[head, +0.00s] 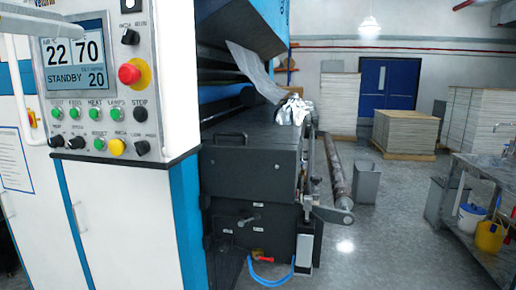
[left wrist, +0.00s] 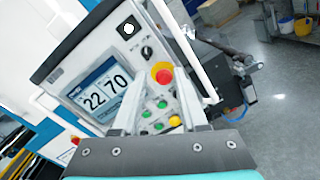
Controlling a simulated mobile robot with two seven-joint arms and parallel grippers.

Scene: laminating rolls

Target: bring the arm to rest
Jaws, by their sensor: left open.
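My left gripper (left wrist: 161,76) is open and empty in the left wrist view. Its two pale fingers stand apart in front of the control panel. The red mushroom button (left wrist: 163,75) and several green buttons show between and beyond the fingers. I cannot tell the gap from fingertips to panel. In the head view I cannot make out the left gripper clearly. The panel's display (head: 76,63) reads 22, 70 and STANDBY 20; the red button also shows there (head: 129,74). My right gripper is in neither view.
A pale bar (head: 45,20) crosses the top left of the head view. The dark laminator (head: 255,165) stands right of the panel. Paper stacks (head: 405,132), a grey bin (head: 367,182) and a metal bench (head: 490,175) stand further right. Grey floor between them is clear.

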